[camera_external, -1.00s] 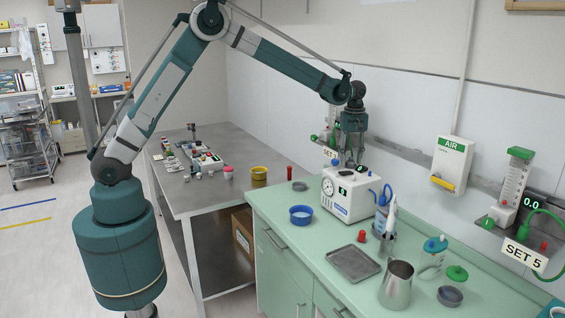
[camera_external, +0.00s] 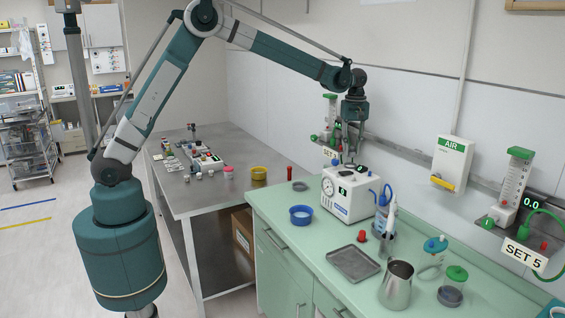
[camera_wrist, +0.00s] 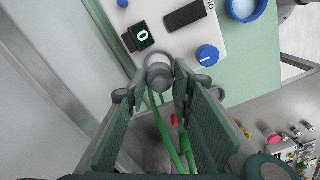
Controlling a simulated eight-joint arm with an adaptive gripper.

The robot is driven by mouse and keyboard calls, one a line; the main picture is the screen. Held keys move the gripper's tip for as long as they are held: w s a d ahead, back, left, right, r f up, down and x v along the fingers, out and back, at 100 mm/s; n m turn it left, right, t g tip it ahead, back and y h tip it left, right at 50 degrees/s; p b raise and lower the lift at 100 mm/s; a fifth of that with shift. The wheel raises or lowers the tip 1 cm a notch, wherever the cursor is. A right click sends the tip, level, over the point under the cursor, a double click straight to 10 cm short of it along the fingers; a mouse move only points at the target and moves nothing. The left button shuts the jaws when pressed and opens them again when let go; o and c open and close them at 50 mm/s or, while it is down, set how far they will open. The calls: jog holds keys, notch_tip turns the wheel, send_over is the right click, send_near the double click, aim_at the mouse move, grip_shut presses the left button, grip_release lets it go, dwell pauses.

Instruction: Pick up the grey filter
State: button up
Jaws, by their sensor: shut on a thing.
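My gripper (camera_external: 350,157) hangs pointing down over the white suction unit (camera_external: 346,196) on the green counter. In the wrist view, its two green-padded fingers (camera_wrist: 160,82) are closed on a small round grey piece, the grey filter (camera_wrist: 160,76), at the fingertips. The filter appears beside the edge of the white unit (camera_wrist: 168,35) in that view; I cannot tell its exact height. In the external view the filter is too small and hidden by the fingers to make out.
The white unit carries a blue knob (camera_wrist: 207,56) and a small lit display (camera_wrist: 143,36). A wall rail runs close behind.

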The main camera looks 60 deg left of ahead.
jog(key=shift+r, duration=2.6)
